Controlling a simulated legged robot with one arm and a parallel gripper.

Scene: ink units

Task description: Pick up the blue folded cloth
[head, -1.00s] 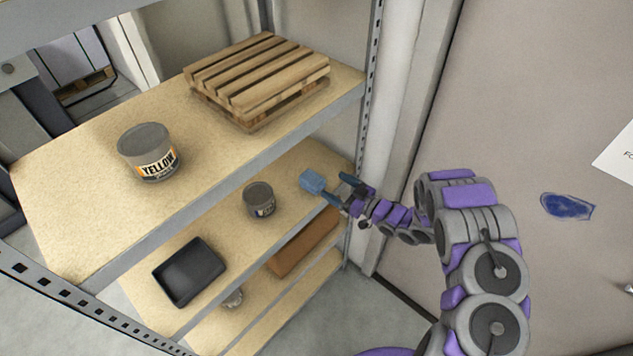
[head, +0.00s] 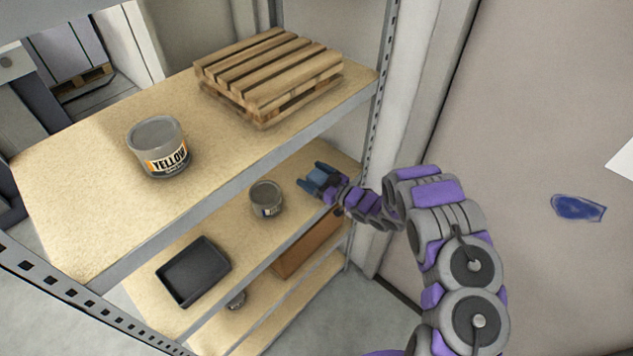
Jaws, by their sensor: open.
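The blue folded cloth (head: 321,177) lies on the second shelf from the top, toward its right end, in the head view. My gripper (head: 312,175) is at the cloth, with its jaws open. One finger shows on the far side of the cloth and one on the near side. The fingers and wrist hide part of the cloth. I cannot tell whether the fingers touch it.
A small grey can (head: 266,198) stands left of my gripper on the same shelf, and a black tray (head: 193,270) lies farther left. The upper shelf (head: 75,190) holds a yellow-labelled can (head: 158,147) and a wooden pallet (head: 268,75). A metal post (head: 382,85) stands close by.

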